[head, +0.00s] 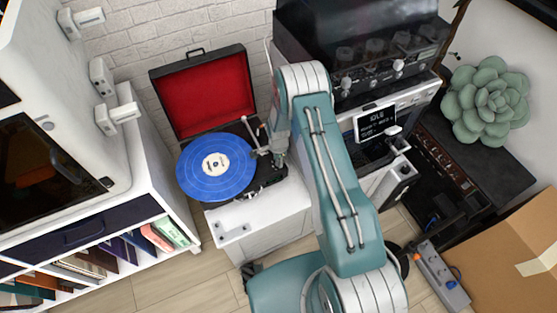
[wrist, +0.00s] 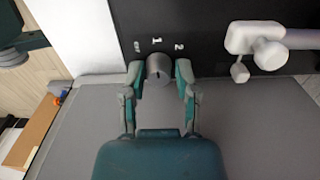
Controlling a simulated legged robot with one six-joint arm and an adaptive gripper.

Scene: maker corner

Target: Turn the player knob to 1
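The record player (head: 272,172) stands open on a white cabinet, with a blue record (head: 200,180) on it. In the wrist view, its grey player knob (wrist: 158,67) sits on a black panel below the printed marks, with 1 in the middle, 2 at right and a small unclear mark at left. My gripper (wrist: 159,72) has one finger on each side of the knob, with narrow gaps showing; the fingers look open around it. I cannot make out the knob's pointer. In the head view, my gripper (head: 277,155) is at the player's right side and the knob is hidden.
The white tonearm base (wrist: 262,42) is right of the knob in the wrist view. In the head view, the raised red-lined lid (head: 205,90) stands behind the record. A machine with a small screen (head: 376,121) is at right, and a white shelf (head: 150,190) at left.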

